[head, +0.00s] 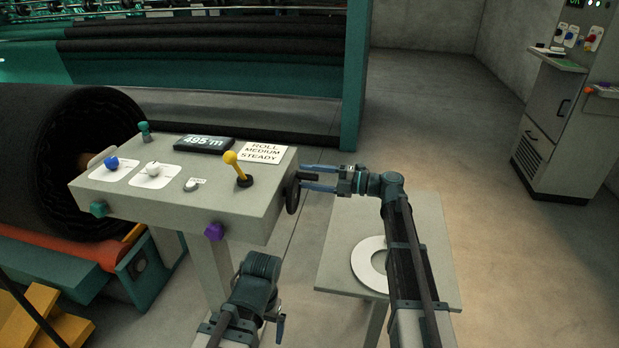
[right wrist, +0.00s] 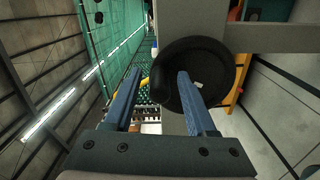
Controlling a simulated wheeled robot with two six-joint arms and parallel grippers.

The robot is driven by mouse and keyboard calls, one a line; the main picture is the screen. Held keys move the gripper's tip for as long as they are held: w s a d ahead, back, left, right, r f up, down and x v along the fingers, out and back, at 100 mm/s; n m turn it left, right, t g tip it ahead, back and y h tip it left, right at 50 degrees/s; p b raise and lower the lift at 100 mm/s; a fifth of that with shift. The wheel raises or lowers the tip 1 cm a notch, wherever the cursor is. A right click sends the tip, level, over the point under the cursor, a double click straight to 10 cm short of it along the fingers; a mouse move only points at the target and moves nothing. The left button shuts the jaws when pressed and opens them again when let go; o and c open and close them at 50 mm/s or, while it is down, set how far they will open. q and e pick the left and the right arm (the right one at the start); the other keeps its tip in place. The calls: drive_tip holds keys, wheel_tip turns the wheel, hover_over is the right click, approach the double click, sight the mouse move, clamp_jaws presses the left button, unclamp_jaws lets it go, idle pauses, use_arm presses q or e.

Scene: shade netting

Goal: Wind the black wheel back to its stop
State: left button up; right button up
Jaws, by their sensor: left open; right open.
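The black wheel (head: 292,193) is on the right side of the grey console (head: 240,212), seen nearly edge-on. In the right wrist view the wheel (right wrist: 212,68) is a dark round disc with a small pale mark near its lower edge. My right gripper (head: 304,179) is open beside the wheel, its blue fingers pointing at it. In the right wrist view the right-hand finger overlaps the wheel; I cannot tell whether it touches. My left gripper (head: 279,328) is low in front of the console, mostly hidden behind its own wrist.
The console top carries a yellow-knobbed lever (head: 236,168), a display reading 495 m (head: 204,142), a sign (head: 263,152) and several knobs. A small table (head: 430,260) with a white ring (head: 362,265) stands right. A black roll (head: 70,150) lies left. Floor is open towards the cabinet (head: 555,125).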

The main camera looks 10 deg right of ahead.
drive_tip(key=v, duration=1.3)
drive_tip(key=shift+s+d, duration=0.15)
drive_tip(key=shift+d, duration=0.15)
